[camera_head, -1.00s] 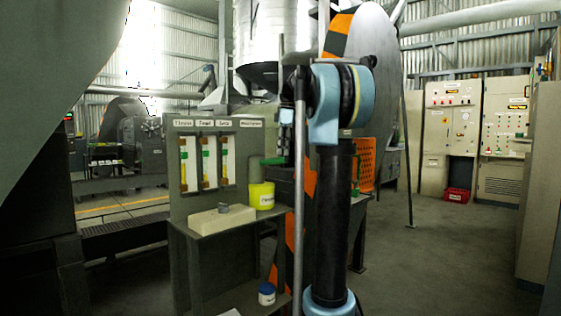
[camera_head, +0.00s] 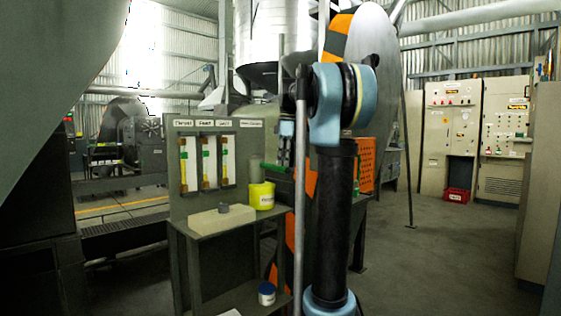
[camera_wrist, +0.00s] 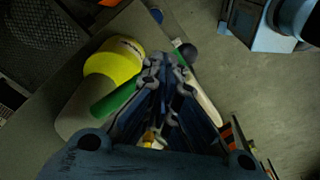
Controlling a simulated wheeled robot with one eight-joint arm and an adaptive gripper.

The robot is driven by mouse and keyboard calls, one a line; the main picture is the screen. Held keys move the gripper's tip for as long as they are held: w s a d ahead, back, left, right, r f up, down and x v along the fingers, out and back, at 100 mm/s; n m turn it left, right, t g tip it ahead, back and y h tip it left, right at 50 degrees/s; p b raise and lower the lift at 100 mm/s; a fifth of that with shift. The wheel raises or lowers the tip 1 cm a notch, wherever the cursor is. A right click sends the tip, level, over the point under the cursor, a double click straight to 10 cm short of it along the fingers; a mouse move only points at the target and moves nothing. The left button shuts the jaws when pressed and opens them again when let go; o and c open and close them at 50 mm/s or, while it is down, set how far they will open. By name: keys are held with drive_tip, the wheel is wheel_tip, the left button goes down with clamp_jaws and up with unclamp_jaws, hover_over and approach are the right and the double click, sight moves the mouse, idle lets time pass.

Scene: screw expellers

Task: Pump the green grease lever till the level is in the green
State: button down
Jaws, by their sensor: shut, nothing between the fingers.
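The green lever (camera_head: 271,167) shows as a short green bar behind the yellow tub in the head view. In the wrist view the green bar (camera_wrist: 114,101) runs up to the left side of my fingers, partly hidden by them. My gripper (camera_head: 286,158) is shut and empty, pointing down at the lever; in the wrist view its fingertips (camera_wrist: 167,62) overlap the lever's line, and I cannot tell whether they touch. Three upright gauges (camera_head: 205,163) with green bands and yellow columns are on the grey panel (camera_head: 248,150); their exact levels are too small to read.
A yellow tub (camera_head: 261,196) and a beige block (camera_head: 222,220) with a small grey piece stand on the bench. A blue-and-white jar (camera_head: 266,293) sits on the lower shelf. Control cabinets (camera_head: 450,135) and a red crate (camera_head: 456,195) stand at right, with open floor before them.

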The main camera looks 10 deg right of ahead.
drive_tip(key=d, duration=0.2)
drive_tip(key=d+r, duration=0.1)
drive_tip(key=shift+s, duration=0.3)
idle(0.3)
wheel_tip(320, 180, up, 12)
drive_tip(key=d, duration=0.1)
idle(0.5)
drive_tip(key=shift+s+f, duration=0.1)
idle(0.5)
drive_tip(key=s+a+f+m, duration=0.1)
drive_tip(key=s+f+m, duration=0.4)
drive_tip(key=s+f, duration=0.6)
drive_tip(key=s+a+f+m+t, duration=0.1)
drive_tip(key=s+f+m, duration=0.4)
drive_tip(key=s+f, duration=0.6)
drive_tip(key=s+a+f+m+t+h, duration=0.1)
drive_tip(key=s+f+m, duration=0.4)
drive_tip(key=s+f, duration=0.7)
wheel_tip(320, 180, down, 16)
drive_tip(key=shift+a, duration=0.15)
